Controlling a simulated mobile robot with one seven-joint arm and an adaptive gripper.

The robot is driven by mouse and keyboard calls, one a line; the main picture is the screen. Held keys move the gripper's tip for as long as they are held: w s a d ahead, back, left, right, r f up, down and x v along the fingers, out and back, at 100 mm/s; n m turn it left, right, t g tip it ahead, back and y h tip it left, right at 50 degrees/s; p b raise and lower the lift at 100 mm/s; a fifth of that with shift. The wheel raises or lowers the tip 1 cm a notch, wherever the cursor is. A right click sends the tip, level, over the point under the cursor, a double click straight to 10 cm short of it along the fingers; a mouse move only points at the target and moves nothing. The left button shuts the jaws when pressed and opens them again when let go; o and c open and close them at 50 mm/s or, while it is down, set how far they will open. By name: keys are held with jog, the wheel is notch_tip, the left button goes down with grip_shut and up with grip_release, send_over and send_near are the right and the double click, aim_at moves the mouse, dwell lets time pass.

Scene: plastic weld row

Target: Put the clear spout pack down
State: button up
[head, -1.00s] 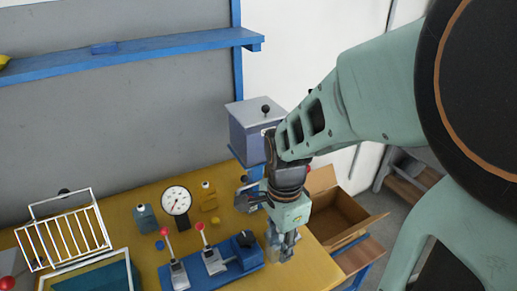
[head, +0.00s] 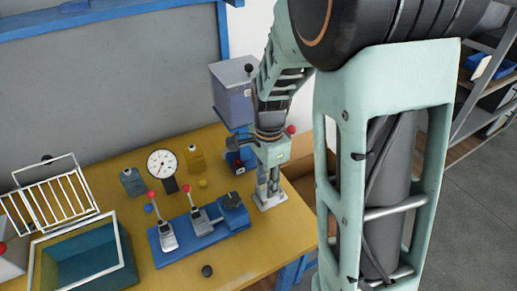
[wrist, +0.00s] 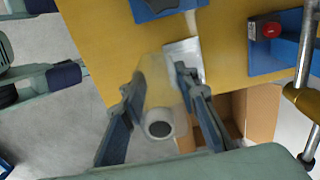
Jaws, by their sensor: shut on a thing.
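The clear spout pack (wrist: 160,88) is a pale, see-through pouch with a round dark-mouthed spout facing the wrist camera. My gripper (wrist: 160,84) is shut on it, one blue-grey finger on each side. In the head view my gripper (head: 268,184) points down near the table's right edge, above a small light-grey plate (head: 272,203). The plate also shows behind the pack in the wrist view (wrist: 186,52). The pack is hard to make out between the fingers in the head view, and I cannot tell whether its bottom touches the plate.
A blue fixture with red-knobbed levers (head: 166,238) stands left of my gripper, and a blue box with a red button (head: 238,160) behind it. A cardboard box (wrist: 262,112) lies beyond the table edge. A gauge (head: 162,163) and wire rack (head: 55,203) are farther left.

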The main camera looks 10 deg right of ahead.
jog(key=w+f, duration=0.1)
jog(key=f, duration=0.1)
jog(key=w+d+f, duration=0.1)
jog(key=w+f, duration=0.1)
jog(key=w+d+f, duration=0.1)
jog(key=w+f, duration=0.1)
jog(key=shift+d+f, duration=0.15)
jog(key=shift+f, duration=1.5)
jog(key=shift+f, duration=0.2)
jog(key=o, duration=1.1)
jog(key=shift+o, duration=0.2)
notch_tip(320, 180, up, 12)
jog(key=shift+r, duration=0.25)
